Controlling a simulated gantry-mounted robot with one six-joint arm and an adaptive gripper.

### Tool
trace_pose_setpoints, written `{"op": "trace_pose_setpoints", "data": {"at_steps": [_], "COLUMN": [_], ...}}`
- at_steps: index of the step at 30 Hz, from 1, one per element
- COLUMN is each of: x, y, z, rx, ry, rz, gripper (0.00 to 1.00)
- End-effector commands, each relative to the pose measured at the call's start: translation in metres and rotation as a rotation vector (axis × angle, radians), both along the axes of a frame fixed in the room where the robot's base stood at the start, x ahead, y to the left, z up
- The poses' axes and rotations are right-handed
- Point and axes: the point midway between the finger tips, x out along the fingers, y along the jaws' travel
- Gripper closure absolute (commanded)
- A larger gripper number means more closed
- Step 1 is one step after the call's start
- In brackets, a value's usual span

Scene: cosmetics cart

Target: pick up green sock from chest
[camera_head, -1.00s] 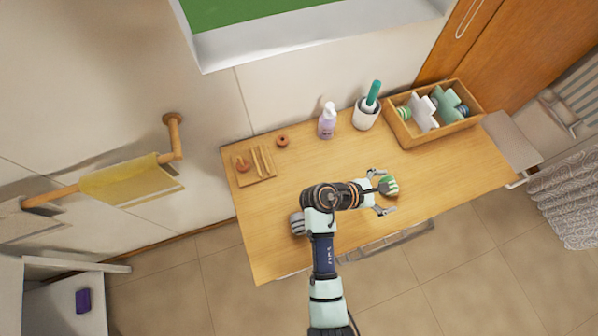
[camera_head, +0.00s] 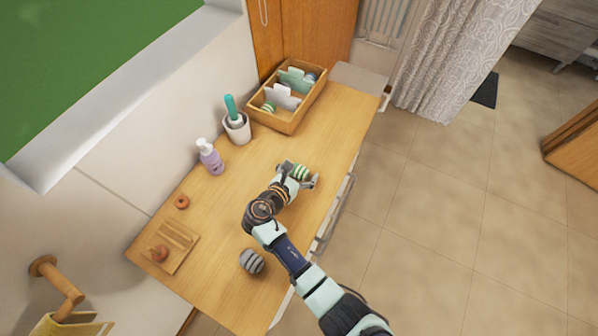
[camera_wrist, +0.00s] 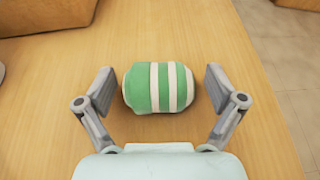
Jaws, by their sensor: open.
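A rolled green sock with white stripes (camera_wrist: 157,87) lies on the wooden chest top (camera_head: 325,130). In the wrist view it sits between the two fingers of my gripper (camera_wrist: 158,90), with a gap on each side. My gripper is open and empty. In the head view the sock (camera_head: 301,171) shows at the fingertips of my gripper (camera_head: 299,177), near the chest's right edge. A grey striped rolled sock (camera_head: 251,261) lies on the chest top beside my arm.
A wooden box (camera_head: 270,122) with divided contents stands at the far end. A white cup with a green-handled brush (camera_head: 237,130) and a purple pump bottle (camera_head: 210,158) stand along the wall side. A small wooden board (camera_head: 172,247) and a brown ring (camera_head: 182,201) lie at the near left.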

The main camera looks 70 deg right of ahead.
Motion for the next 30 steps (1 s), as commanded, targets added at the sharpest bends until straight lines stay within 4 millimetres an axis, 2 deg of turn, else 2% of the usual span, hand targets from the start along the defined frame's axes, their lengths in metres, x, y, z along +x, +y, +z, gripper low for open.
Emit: {"op": "trace_pose_setpoints", "data": {"at_steps": [5, 15, 25, 30], "x": [0.0, 0.0, 0.0, 0.001], "y": [0.0, 0.0, 0.0, 0.0], "z": [0.0, 0.0, 0.005, 0.029], "rx": [0.0, 0.0, 0.0, -0.003], "ry": [0.0, 0.0, -0.001, -0.004], "rz": [0.001, 0.001, 0.001, 0.002], "gripper": [0.06, 0.6, 0.61, 0.61]}}
